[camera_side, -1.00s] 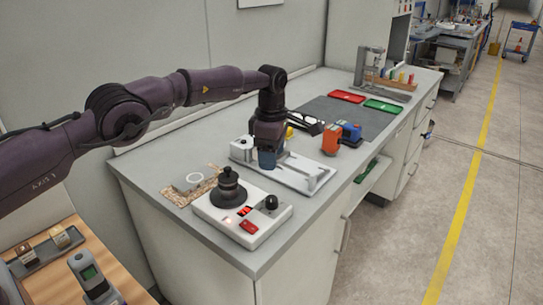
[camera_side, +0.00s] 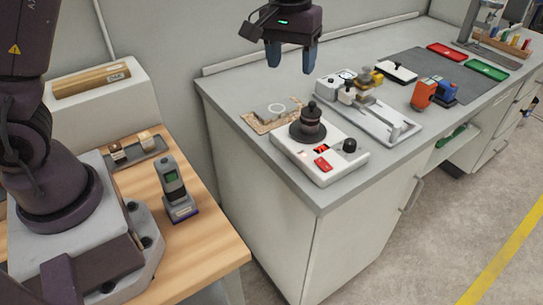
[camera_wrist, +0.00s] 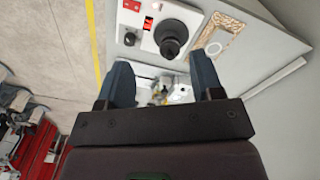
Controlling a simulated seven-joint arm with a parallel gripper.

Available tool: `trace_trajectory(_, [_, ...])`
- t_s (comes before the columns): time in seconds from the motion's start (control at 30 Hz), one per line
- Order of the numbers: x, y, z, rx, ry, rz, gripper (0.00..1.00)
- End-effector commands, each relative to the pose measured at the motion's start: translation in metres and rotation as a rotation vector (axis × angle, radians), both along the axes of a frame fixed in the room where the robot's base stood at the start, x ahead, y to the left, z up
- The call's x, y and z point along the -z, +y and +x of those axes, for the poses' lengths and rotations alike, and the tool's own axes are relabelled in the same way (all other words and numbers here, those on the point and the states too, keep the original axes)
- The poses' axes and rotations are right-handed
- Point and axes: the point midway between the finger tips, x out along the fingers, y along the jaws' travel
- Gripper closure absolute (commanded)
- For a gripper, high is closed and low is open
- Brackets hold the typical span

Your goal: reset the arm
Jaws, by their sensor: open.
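My gripper (camera_side: 290,55) is open and empty, with its two blue fingers pointing down. It hangs high above the back of the grey bench (camera_side: 235,110), apart from everything on it. In the wrist view the two fingers (camera_wrist: 164,82) stand well apart with nothing held between them. Below it are the white coater unit with a black knob and red switch (camera_side: 320,160) and the white roller coater bed (camera_side: 380,122) with brass-coloured parts. The white unit also shows in the wrist view (camera_wrist: 140,50).
Red (camera_side: 446,52) and green (camera_side: 487,69) trays lie behind. A handheld meter (camera_side: 175,188) stands on the wooden table (camera_side: 215,240).

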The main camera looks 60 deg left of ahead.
Motion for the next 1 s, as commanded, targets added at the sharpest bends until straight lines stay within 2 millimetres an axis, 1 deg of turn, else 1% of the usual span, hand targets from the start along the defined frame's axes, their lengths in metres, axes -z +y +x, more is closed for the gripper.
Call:
trace_trajectory(0.03, [-0.015,0.002,-0.021,0.069,-0.027,-0.001,0.40])
trace_trajectory(0.17, [-0.037,0.005,-0.073,0.240,-0.084,0.011,0.40])
trace_trajectory(0.2, [-0.042,0.006,-0.088,0.286,-0.103,0.018,0.40])
trace_trajectory(0.27, [-0.048,0.007,-0.112,0.349,-0.132,0.029,0.40])
trace_trajectory(0.3, [-0.051,0.008,-0.128,0.388,-0.151,0.038,0.40])
trace_trajectory(0.37, [-0.055,0.009,-0.151,0.437,-0.182,0.054,0.40])
trace_trajectory(0.4, [-0.056,0.010,-0.165,0.461,-0.203,0.065,0.40])
trace_trajectory(0.5, [-0.057,0.011,-0.198,0.494,-0.257,0.092,0.40])
trace_trajectory(0.53, [-0.058,0.011,-0.206,0.493,-0.273,0.098,0.40])
trace_trajectory(0.6, [-0.059,0.012,-0.221,0.491,-0.308,0.113,0.40])
trace_trajectory(0.7, [-0.065,0.013,-0.233,0.483,-0.363,0.131,0.40])
trace_trajectory(0.83, [-0.078,0.014,-0.237,0.473,-0.424,0.149,0.40])
trace_trajectory(1.0, [-0.080,0.015,-0.237,0.466,-0.437,0.152,0.40])
